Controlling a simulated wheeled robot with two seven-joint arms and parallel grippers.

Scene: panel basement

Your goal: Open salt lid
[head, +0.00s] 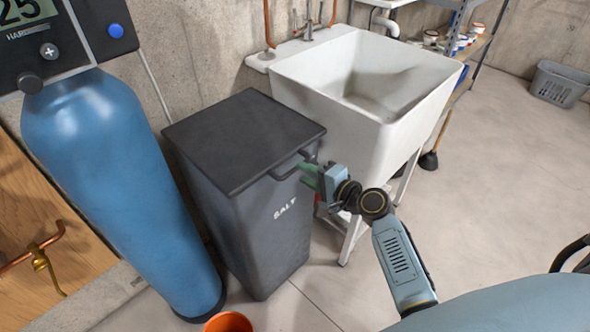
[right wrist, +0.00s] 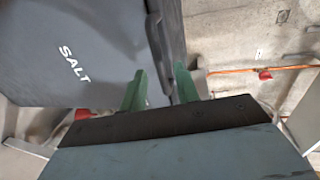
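The dark grey salt bin (head: 270,235) stands upright with the word SALT on its front. Its black lid (head: 240,138) lies flat and closed on top, with a bar handle (head: 290,168) at the front edge. My right gripper (head: 309,174) is at the right end of this handle. In the right wrist view, its two green fingers (right wrist: 160,82) stand apart, with the dark lid edge and handle showing between and beyond them. I cannot tell whether the fingers touch the handle. The bin's front (right wrist: 75,50) also shows there. My left gripper is not in view.
A blue tank (head: 115,180) stands close left of the bin. A white sink (head: 385,85) stands close behind and to the right. An orange pot (head: 228,322) is on the floor in front. Open floor (head: 500,190) lies to the right.

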